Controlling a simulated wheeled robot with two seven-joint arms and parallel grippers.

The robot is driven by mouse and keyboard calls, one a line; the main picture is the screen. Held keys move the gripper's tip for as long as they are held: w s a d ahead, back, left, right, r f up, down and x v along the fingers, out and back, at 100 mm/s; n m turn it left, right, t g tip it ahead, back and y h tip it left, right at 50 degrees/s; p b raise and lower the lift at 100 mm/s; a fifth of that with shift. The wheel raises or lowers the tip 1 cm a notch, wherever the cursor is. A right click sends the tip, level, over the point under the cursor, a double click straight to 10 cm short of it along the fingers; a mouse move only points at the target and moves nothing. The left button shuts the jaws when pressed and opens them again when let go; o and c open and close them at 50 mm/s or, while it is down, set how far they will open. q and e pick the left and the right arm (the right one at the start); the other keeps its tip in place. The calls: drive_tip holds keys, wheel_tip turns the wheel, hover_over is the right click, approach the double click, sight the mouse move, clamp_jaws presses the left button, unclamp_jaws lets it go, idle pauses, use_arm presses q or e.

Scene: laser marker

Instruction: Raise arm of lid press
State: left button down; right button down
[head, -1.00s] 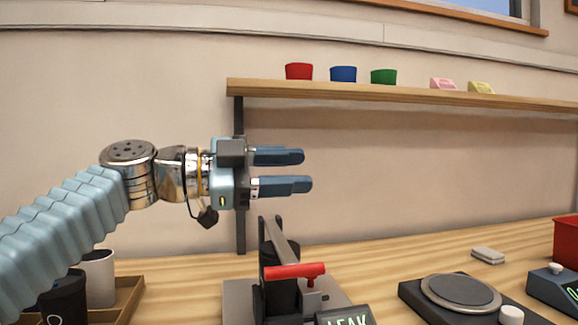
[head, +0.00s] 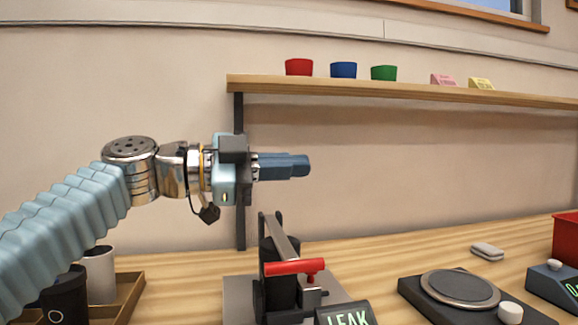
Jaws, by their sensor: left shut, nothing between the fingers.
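The lid press (head: 274,283) stands on the wooden bench at the bottom centre, on a grey base plate. Its metal arm (head: 279,239) slopes, with the upper end towards the back. A red handle bar (head: 294,267) crosses its front end, low over the press. My left gripper (head: 302,166) is shut and empty, pointing right in the air above the press, apart from it. My right gripper is not in view.
A display reading LEAK (head: 345,315) sits in front of the press. A round-plated device (head: 460,288) stands to the right, a wooden tray with cups (head: 130,300) to the left. A shelf (head: 420,93) with coloured cups runs along the wall behind.

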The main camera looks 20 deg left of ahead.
use_arm(q)
drive_tip(key=c, duration=1.9)
unclamp_jaws()
drive_tip(key=o, duration=0.8)
drive_tip(key=shift+o, duration=0.2)
drive_tip(key=b+v, duration=0.1)
drive_tip(key=v, duration=1.2)
drive_tip(key=shift+s+a, duration=0.3)
